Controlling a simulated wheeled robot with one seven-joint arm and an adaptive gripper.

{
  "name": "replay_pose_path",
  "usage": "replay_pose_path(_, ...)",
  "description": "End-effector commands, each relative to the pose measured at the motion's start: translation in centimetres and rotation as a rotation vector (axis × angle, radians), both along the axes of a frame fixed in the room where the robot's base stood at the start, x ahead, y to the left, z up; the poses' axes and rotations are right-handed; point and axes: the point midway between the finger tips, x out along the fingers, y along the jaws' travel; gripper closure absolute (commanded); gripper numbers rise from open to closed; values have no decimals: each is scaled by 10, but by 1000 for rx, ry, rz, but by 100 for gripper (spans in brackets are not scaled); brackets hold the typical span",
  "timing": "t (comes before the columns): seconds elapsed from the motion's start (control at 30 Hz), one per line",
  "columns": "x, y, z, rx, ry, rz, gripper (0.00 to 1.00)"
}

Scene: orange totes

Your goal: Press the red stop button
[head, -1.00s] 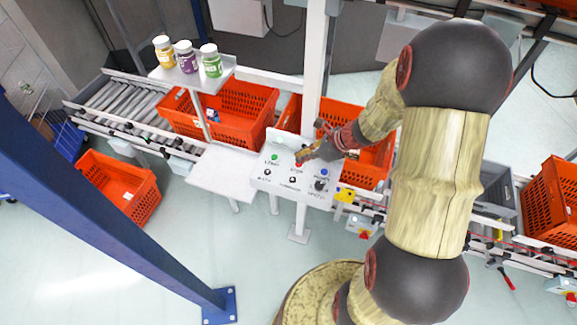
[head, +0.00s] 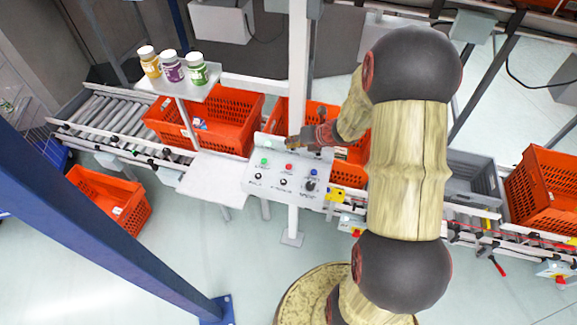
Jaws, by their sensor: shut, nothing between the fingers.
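The red stop button (head: 289,167) sits in the top row of a light grey control panel (head: 271,187), between a green button (head: 264,162) and a blue button (head: 314,172). It is in plain sight in the head view. My gripper (head: 290,143) is shut and empty. It is just beyond the panel's back edge in the picture, above the red button and apart from it. Its height over the panel is hard to tell.
Small black knobs sit in the panel's lower row. A grey upright post (head: 298,75) stands behind the panel, close to my gripper. Orange totes (head: 232,106) stand on the conveyor behind. A shelf with three jars (head: 172,68) is at upper left. A bare plate (head: 212,180) adjoins the panel.

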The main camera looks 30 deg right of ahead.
Motion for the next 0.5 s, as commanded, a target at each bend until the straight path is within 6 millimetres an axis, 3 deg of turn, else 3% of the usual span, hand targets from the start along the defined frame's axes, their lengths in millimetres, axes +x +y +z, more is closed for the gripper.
replay_pose_path(0.27,0,0,-18,-1,0,1,100)
replay_pose_path(0.5,0,0,-50,0,1,1,100)
